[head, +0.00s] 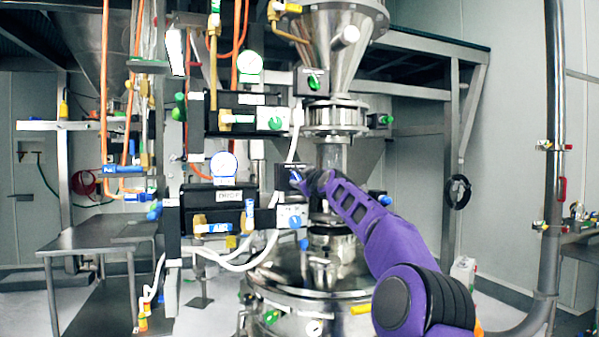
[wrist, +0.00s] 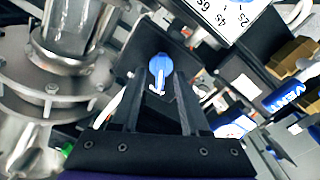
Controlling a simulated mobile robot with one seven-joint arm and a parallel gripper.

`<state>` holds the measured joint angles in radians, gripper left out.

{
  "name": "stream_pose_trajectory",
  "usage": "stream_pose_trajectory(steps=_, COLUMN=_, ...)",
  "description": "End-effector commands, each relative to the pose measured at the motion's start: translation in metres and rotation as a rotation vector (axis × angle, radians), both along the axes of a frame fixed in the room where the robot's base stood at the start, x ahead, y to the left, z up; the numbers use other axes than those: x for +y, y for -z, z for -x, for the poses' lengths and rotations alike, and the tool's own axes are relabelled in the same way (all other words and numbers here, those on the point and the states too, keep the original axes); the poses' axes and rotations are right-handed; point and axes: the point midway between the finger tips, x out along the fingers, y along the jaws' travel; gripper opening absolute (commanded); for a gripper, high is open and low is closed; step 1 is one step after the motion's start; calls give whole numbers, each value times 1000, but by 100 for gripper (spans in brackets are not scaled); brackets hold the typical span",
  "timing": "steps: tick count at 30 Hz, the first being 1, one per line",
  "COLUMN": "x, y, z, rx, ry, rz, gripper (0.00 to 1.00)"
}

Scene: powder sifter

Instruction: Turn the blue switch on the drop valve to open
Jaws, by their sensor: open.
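The blue switch (wrist: 159,68) sits on a dark square plate (wrist: 150,45) in the wrist view. It has a blue round top and a pale, narrow lower end pointing roughly down. My gripper (wrist: 158,84) is open, with one black finger on each side of the switch in this view. I cannot tell whether either finger touches it. In the head view, my gripper (head: 311,182) is at the small dark switch box (head: 288,171) beside the glass pipe. Only a bit of blue shows there, and the gripper partly hides the box.
A similar box with a green switch (head: 313,83) is above. A black actuator (head: 218,197) with a gauge (head: 223,165) and white hoses (head: 240,264) stands left. The glass pipe (head: 331,156) is close behind my gripper, above the steel vessel (head: 300,292).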

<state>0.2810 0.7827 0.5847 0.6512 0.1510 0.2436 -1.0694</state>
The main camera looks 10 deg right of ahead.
Motion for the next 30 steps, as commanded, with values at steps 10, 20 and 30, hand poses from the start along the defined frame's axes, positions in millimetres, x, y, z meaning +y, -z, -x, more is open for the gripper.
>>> stream_pose_trajectory(steps=10, x=3, y=1, z=-12, rx=1, ry=0, rz=2, gripper=45)
stream_pose_trajectory(steps=20, x=3, y=1, z=-11, rx=1, ry=0, rz=1, gripper=16)
stream_pose_trajectory(steps=30, x=3, y=1, z=-11, rx=1, ry=0, rz=1, gripper=0)
